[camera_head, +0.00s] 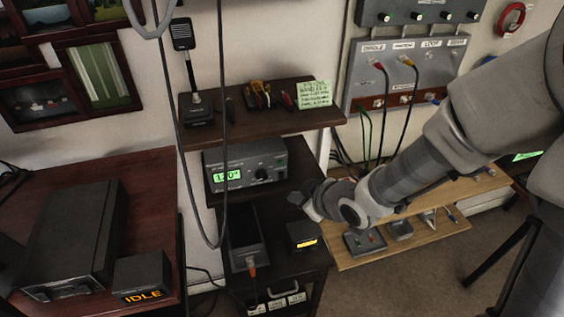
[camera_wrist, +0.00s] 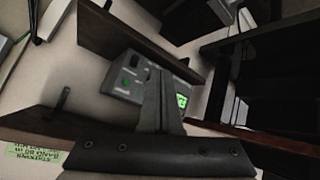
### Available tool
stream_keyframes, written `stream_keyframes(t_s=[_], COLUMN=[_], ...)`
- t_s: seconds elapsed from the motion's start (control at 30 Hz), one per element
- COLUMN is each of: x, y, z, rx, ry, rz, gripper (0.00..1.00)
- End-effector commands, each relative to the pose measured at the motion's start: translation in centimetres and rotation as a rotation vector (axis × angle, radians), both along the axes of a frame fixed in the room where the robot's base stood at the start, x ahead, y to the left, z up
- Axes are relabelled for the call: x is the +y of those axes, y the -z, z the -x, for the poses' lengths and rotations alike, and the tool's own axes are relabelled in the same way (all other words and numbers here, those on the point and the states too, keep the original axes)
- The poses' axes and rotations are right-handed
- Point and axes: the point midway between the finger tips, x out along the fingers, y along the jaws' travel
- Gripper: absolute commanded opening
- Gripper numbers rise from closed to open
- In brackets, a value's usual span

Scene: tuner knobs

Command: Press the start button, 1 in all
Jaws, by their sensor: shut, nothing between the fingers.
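No part is readably labelled as a start button in either view. A grey tuner-like box (camera_head: 245,165) with a green lit display and a dark round knob (camera_head: 261,173) stands on the middle shelf.
A box reading IDLE (camera_head: 143,279) and a large dark box (camera_head: 74,238) sit on the left table. A small unit with an orange display (camera_head: 302,237) is below my gripper. The upper shelf (camera_head: 262,121) overhangs the box. Cables (camera_head: 222,120) hang at left.

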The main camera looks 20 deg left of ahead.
Motion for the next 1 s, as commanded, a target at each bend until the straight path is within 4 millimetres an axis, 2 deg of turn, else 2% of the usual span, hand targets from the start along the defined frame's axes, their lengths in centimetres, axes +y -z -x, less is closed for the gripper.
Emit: stream_keyframes(t_s=[0.17,0.6,0.8,1.0], x=[0.7,3.8,4.4,4.6], y=[0.0,0.0,0.0,0.0], z=[-1.1,-6.1,-7.2,-7.4], rx=[0.001,0.001,0.001,0.0], ry=[0.0,0.001,-0.001,0.0], rz=[-0.002,0.0,0.0,0.001], gripper=[0.0,0.0,0.0,0.0])
